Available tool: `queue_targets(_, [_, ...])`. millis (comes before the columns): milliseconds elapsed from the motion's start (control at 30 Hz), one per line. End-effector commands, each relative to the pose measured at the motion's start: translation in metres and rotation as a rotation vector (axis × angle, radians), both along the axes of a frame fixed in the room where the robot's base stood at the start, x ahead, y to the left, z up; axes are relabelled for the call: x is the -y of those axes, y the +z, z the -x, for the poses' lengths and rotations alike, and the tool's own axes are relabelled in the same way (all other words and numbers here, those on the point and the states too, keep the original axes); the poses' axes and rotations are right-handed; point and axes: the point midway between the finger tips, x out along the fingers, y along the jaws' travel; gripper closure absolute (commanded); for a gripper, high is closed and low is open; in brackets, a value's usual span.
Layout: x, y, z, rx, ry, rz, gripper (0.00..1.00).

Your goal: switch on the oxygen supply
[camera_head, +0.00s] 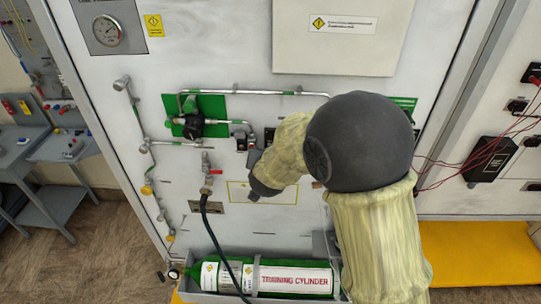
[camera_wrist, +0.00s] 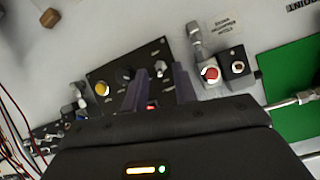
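My gripper (camera_wrist: 160,68) is in front of the wall in the wrist view, its two dark fingers apart with no object clearly held between them. A black control plate (camera_wrist: 122,72) with knobs and a yellow button (camera_wrist: 102,89) lies behind the fingers. A red button (camera_wrist: 210,73) and a black box with a knob (camera_wrist: 238,66) are to their right. In the head view, a green plate (camera_head: 213,104) bears a dark regulator (camera_head: 193,126). The green training cylinder (camera_head: 235,276) lies in a holder at the wall's foot. My arm hides part of the wall and my fingertips there.
Metal pipes (camera_head: 137,110) run along the wall. A valve with a red handle (camera_head: 208,178) has a black hose (camera_head: 210,228) hanging down past the cylinder. A round gauge (camera_head: 107,30) is at upper left. Red wires (camera_head: 500,138) hang at right.

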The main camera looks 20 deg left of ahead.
Motion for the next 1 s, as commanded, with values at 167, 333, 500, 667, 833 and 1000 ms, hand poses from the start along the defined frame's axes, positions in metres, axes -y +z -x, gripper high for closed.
queue_targets(167, [0.001, 0.003, 0.006, 0.0, 0.001, -0.001, 0.72])
queue_targets(333, [0.005, 0.013, 0.024, 0.001, 0.001, -0.002, 0.72])
queue_targets(500, [0.012, 0.027, 0.049, 0.001, 0.002, -0.003, 0.72])
queue_targets(667, [0.018, 0.042, 0.074, 0.001, 0.003, -0.002, 0.72])
queue_targets(833, [0.025, 0.058, 0.101, 0.002, 0.002, -0.003, 0.72])
queue_targets(1000, [0.032, 0.073, 0.128, 0.001, 0.002, -0.003, 0.72])
